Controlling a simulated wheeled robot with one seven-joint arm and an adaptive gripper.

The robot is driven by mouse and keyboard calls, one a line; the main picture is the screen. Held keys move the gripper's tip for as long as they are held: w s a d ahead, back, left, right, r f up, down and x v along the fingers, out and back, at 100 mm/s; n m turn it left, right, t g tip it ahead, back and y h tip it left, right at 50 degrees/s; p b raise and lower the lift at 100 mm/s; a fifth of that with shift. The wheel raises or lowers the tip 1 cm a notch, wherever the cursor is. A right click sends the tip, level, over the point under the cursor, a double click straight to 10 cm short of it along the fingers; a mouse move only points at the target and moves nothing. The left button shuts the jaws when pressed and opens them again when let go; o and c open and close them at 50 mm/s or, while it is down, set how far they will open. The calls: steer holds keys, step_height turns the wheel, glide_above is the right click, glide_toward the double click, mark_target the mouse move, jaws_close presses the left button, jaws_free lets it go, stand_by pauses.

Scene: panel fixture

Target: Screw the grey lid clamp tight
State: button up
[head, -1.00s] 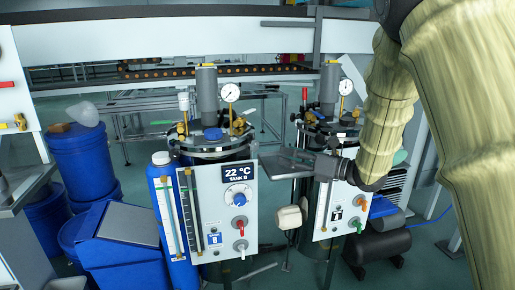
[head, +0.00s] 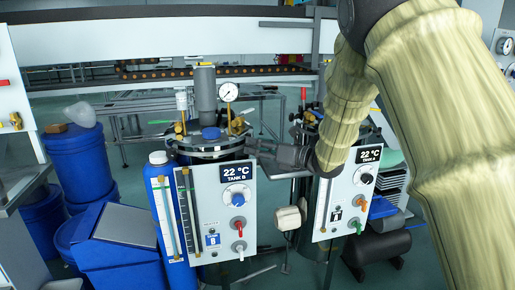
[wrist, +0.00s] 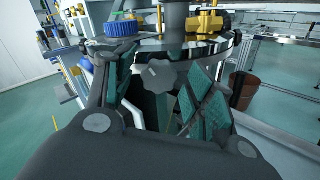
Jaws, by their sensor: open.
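The grey lid clamp shows in the wrist view as a lobed knob (wrist: 158,76) at the lid rim of tank B. My gripper (wrist: 163,100) is open, with one teal-padded finger on each side of the knob in the picture. I cannot tell whether the pads touch it. In the head view my gripper (head: 258,148) is at the right edge of tank B's lid (head: 210,147), and the knob cannot be made out there. Tank B's front panel (head: 213,215) reads 22 °C.
The lid carries a blue cap (head: 210,133), a pressure gauge (head: 229,92), a grey cylinder (head: 206,90) and brass fittings (head: 237,124). Tank A's panel (head: 343,200) stands to the right, below my arm. Blue drums (head: 80,160) stand at the left.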

steer(key=shift+a, duration=0.1)
steer(key=c, duration=1)
steer(key=shift+m, duration=0.3)
steer(key=shift+m+p, duration=2.4)
steer(key=shift+m, duration=1.9)
steer(key=o, duration=1)
